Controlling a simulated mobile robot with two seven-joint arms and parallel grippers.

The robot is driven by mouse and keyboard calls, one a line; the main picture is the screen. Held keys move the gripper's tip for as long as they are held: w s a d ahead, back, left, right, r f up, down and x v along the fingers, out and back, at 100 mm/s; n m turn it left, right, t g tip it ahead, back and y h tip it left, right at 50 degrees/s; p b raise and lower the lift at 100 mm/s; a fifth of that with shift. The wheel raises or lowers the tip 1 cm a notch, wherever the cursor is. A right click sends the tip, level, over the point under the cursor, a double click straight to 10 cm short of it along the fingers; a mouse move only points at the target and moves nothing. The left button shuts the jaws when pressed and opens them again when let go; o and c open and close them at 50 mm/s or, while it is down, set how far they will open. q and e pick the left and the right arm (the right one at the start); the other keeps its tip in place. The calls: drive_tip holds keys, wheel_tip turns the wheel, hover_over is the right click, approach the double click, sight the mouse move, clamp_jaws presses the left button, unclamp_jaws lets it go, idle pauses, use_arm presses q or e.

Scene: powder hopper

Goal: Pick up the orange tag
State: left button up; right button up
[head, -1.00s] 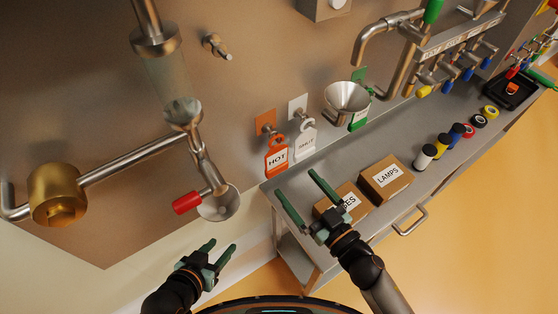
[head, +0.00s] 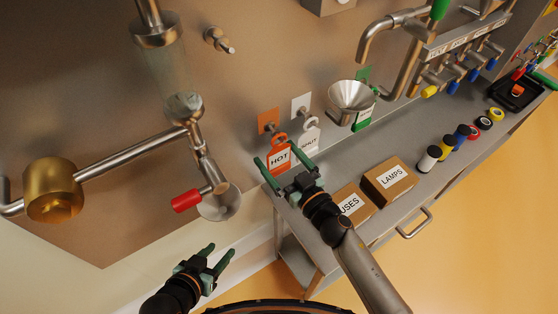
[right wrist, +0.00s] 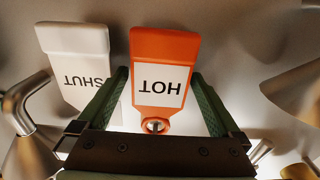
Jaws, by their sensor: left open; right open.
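The orange tag (head: 278,157), marked HOT, hangs on a peg in front of an orange plate on the wall in the head view. My right gripper (head: 285,163) is open, with its green fingers on either side of the tag in the picture. In the right wrist view the orange tag (right wrist: 163,62) appears upside down between the open fingers (right wrist: 160,95); I see no clear contact. A white SHUT tag (right wrist: 80,65) hangs beside it, close to one finger. My left gripper (head: 217,257) is open and empty, low at the left.
A metal funnel (head: 351,97) and a green tag (head: 365,117) are right of the white tag. FUSES (head: 353,202) and LAMPS (head: 390,181) boxes stand on the grey bench. A red-handled pipe valve (head: 187,201) is to the left.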

drive_tip(key=c, duration=1.2)
drive_tip(key=shift+r+p, duration=0.35)
drive_tip(key=shift+r, duration=0.15)
drive_tip(key=shift+r+p, duration=0.4)
drive_tip(key=r+p+v, duration=0.1)
drive_tip(key=p+v, duration=0.1)
drive_tip(key=v, duration=1.6)
drive_tip(key=shift+p, duration=0.3)
